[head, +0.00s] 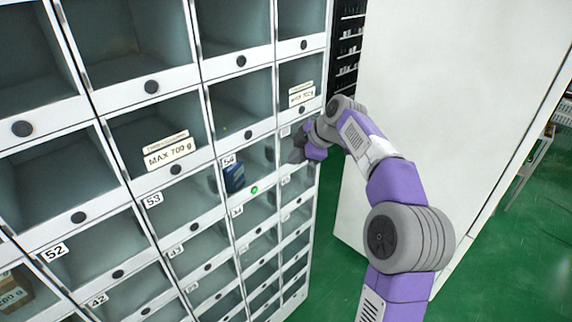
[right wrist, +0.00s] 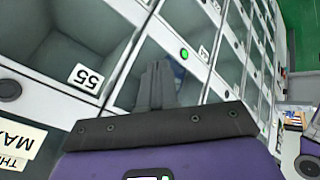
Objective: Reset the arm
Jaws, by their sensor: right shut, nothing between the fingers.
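My right arm, purple and grey, reaches in from the right in the head view. Its gripper (head: 300,150) is by the cabinet's right-hand column, near the compartment labelled 54. In the right wrist view the gripper's fingers (right wrist: 157,85) are together with nothing between them, in front of the compartment openings. A small dark blue box (head: 234,178) stands in compartment 54, beside the lit green light (head: 254,190). A bit of blue shows behind the fingers in the right wrist view. My left gripper is not in view.
The white cabinet of open compartments (head: 190,190) fills the left. A brown box (head: 14,287) sits in a compartment at the lower left. A large white panel (head: 440,80) stands behind my arm. Green floor (head: 520,240) is clear at the right.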

